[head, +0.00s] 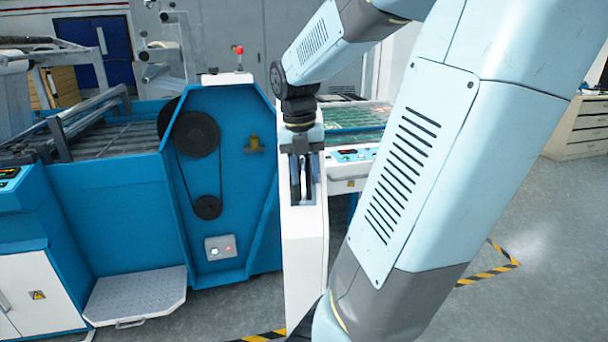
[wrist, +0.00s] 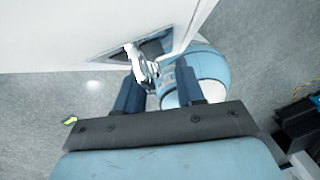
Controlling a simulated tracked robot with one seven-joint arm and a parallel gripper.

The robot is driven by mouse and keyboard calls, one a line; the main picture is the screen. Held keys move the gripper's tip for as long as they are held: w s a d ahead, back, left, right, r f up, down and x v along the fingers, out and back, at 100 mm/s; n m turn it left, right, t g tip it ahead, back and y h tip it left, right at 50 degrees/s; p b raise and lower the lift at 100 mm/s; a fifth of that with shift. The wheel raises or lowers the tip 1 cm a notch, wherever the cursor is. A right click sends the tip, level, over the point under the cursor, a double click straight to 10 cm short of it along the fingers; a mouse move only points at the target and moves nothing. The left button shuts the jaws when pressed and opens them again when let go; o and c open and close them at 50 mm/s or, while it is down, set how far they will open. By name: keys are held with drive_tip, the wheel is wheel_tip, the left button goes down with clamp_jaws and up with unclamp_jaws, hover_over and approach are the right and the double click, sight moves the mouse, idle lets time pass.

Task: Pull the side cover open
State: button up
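The side cover is a white panel (head: 304,255), standing upright and swung out from the blue laminating machine, seen nearly edge-on. In the wrist view its white face (wrist: 60,35) fills the upper left, with a shiny metal handle (wrist: 143,67) at a dark recess. My gripper (head: 302,183) is at the cover's upper part in the head view. In the wrist view its two dark blue fingers (wrist: 158,78) stand apart, with the handle between them, nearer the left finger. A gap shows beside the right finger. Contact with the handle cannot be told.
The machine's blue side (head: 240,215) shows black pulleys and a belt (head: 196,133), uncovered. A metal step (head: 135,293) sits on the floor at left. My arm crosses the right side. Grey floor (head: 490,310) with yellow-black tape is free at right.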

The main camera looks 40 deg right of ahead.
wheel_tip(320, 180, up, 13)
drive_tip(key=w+a, duration=0.1)
idle(0.3)
idle(0.5)
drive_tip(key=s+a+f+m+t, duration=0.3)
drive_tip(key=a+m, duration=0.6)
drive_tip(key=m, duration=0.4)
drive_tip(key=s+a+f+m+t, duration=0.3)
drive_tip(key=a+m, duration=0.6)
drive_tip(key=m, duration=0.5)
drive_tip(key=shift+s+f+y, duration=0.4)
drive_tip(key=shift+s+f, duration=0.05)
drive_tip(key=shift+f, duration=0.75)
drive_tip(key=shift+s, duration=0.1)
